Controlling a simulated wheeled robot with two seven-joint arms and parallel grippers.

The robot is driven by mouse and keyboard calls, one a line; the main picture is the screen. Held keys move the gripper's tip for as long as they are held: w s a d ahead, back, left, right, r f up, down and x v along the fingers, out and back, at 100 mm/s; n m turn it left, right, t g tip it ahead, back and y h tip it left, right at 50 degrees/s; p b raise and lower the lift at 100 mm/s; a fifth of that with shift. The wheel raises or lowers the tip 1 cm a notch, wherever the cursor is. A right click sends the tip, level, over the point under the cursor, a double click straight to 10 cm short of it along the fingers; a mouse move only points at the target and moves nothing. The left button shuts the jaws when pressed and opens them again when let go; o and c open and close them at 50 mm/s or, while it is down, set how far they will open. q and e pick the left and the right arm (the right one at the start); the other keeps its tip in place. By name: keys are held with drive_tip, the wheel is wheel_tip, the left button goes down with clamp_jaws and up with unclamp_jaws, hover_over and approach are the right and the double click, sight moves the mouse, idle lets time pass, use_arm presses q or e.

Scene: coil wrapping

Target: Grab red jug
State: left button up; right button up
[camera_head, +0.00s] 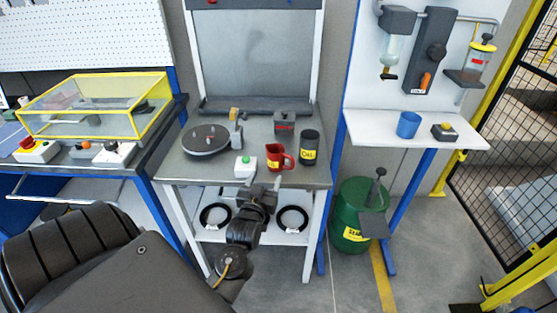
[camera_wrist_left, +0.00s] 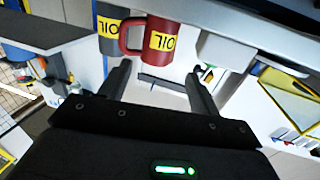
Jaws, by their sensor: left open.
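The red jug (camera_head: 274,157) with a yellow OIL label stands upright near the front edge of the grey table, its handle on the right. It also shows in the left wrist view (camera_wrist_left: 152,38), upside down, just beyond the fingers. My left gripper (camera_head: 262,188) is in front of the table's front edge, just short of the jug. Its fingers (camera_wrist_left: 157,75) are open and spread apart with nothing between them. My right gripper is not in either view.
A dark grey OIL container (camera_head: 310,148) stands close right of the jug. A white box with a green button (camera_head: 245,167) sits close left. A round turntable (camera_head: 205,140) and a small grey-red device (camera_head: 284,122) are farther back. Two black coils (camera_head: 292,218) lie on the lower shelf.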

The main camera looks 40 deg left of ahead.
sight(273, 162)
use_arm(q)
drive_tip(key=x, duration=0.5)
drive_tip(key=shift+w+p, duration=0.15)
drive_tip(key=shift+p, duration=0.25)
drive_tip(key=shift+w+a, duration=0.1)
drive_tip(key=shift+w, duration=0.1)
drive_tip(key=p+x, duration=0.1)
drive_tip(key=x, duration=0.3)
drive_tip(key=shift+w+a+f+p, duration=0.1)
drive_tip(key=shift+w+f+p, duration=0.1)
drive_tip(key=shift+w+p, duration=0.15)
drive_tip(key=c, duration=0.8)
drive_tip(key=shift+o, duration=0.2)
drive_tip(key=shift+r, duration=0.1)
